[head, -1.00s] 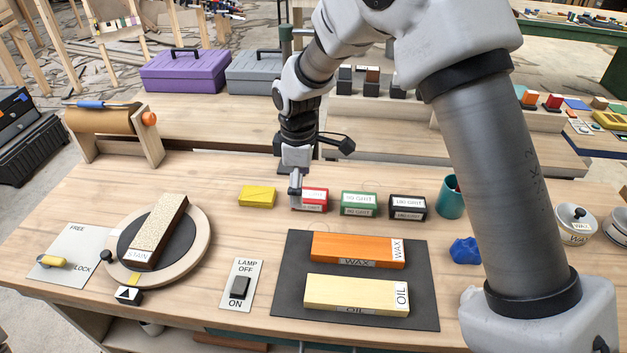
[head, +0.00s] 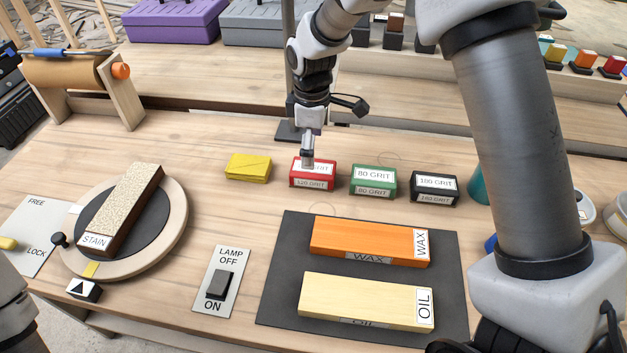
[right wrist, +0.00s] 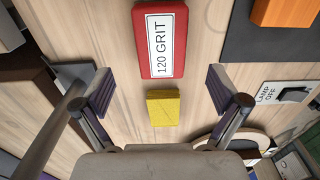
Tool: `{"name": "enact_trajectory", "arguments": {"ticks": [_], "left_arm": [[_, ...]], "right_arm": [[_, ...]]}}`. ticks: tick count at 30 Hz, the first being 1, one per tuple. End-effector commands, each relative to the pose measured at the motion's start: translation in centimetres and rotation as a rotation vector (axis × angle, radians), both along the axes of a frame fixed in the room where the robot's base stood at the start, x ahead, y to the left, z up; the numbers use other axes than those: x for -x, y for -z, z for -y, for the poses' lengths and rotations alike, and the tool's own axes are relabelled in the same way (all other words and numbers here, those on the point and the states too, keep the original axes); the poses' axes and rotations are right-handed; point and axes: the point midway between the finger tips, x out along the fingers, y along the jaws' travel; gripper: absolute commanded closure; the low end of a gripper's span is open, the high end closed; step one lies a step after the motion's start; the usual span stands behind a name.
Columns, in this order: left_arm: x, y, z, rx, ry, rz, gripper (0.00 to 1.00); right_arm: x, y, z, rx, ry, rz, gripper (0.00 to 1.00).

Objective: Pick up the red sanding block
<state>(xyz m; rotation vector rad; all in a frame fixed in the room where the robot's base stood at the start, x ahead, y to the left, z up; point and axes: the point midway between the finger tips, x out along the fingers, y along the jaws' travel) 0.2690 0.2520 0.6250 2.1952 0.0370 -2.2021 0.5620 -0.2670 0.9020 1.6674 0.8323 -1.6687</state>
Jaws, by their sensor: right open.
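The red sanding block (head: 313,183), labelled 120 GRIT, stands on the wooden bench between a yellow block and a green block. My right gripper (head: 308,158) hangs over it in the head view, with a finger in front of part of its top label. In the right wrist view the red block (right wrist: 161,38) lies at the top, forward of the gap between the spread fingers of the right gripper (right wrist: 158,92). My left gripper is not in view; only part of my left arm shows at the lower left edge.
A yellow block (head: 248,167) is left of the red one; a green block (head: 373,180) and a black block (head: 433,187) are right. A dark mat (head: 285,270) carries WAX and OIL blocks. A turntable (head: 170,235), lamp switch (head: 220,283) and paper roll (head: 65,72) are leftward.

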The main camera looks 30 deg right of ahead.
Motion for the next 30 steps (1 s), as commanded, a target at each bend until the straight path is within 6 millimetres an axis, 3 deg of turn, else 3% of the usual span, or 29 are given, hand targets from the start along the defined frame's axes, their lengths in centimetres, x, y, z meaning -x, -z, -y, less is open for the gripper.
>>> {"name": "enact_trajectory", "arguments": {"ticks": [13, 21, 27, 29, 30], "left_arm": [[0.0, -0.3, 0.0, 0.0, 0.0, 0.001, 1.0], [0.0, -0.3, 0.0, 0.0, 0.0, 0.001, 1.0], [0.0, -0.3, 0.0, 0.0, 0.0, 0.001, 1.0], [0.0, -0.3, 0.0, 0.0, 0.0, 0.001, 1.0], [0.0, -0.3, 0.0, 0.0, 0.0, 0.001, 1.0]], "right_arm": [[0.2, 6.7, 0.2, -0.001, 0.001, -0.004, 0.03], [0.1, 7.4, 0.2, 0.0, 0.0, 0.0, 0.03], [0.2, 7.4, 0.2, 0.0, 0.0, -0.001, 0.73], [0.2, 7.4, 0.2, 0.0, 0.0, -0.001, 0.73], [0.2, 7.4, 0.2, 0.0, 0.0, -0.001, 0.8]]}}
